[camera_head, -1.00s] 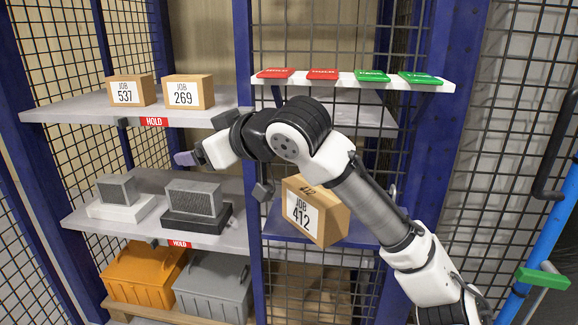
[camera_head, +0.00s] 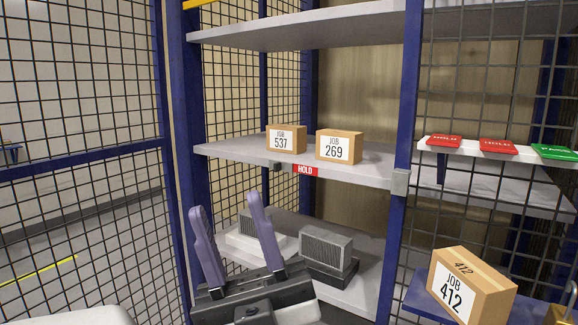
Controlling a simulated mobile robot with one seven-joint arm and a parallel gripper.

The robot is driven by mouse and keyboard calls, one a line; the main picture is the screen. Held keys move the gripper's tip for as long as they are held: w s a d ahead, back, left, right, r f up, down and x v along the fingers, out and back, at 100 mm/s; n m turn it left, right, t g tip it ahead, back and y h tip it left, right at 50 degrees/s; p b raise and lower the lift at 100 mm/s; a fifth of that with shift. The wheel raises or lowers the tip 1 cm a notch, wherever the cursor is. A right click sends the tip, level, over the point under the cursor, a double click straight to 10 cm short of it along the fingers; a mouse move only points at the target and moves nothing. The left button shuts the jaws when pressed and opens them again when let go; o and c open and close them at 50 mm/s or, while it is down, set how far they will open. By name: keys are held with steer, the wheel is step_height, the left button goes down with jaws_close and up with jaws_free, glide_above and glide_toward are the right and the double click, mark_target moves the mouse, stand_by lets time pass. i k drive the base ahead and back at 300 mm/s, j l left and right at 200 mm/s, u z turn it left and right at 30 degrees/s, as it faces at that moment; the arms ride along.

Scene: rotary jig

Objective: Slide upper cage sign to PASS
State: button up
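The upper cage sign is a small red plate reading HOLD (camera_head: 305,170), on the front edge of the upper shelf (camera_head: 235,153) that carries two job boxes. My gripper (camera_head: 226,205) is at the lower left of the sign, with two purple fingers pointing up. The fingers are spread apart with nothing between them. The gripper is clear of the sign in the picture; its distance in depth is hard to tell. The lower shelf's HOLD sign is not visible now.
Boxes JOB 537 (camera_head: 286,139) and JOB 269 (camera_head: 339,147) stand above the sign. Dark filter blocks (camera_head: 326,250) sit on the lower shelf. A blue post (camera_head: 408,110) and mesh bound the right. Box JOB 412 (camera_head: 470,285) and a ledge with red and green plates (camera_head: 470,150) are at right.

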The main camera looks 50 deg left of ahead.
mark_target(277, 165)
steer(key=i+u, duration=0.2)
steer(key=u, duration=1.35)
steer(key=i+l+u, duration=0.1)
steer(key=i, duration=0.35)
steer(key=i+l+u, duration=0.1)
steer(key=i, duration=0.3)
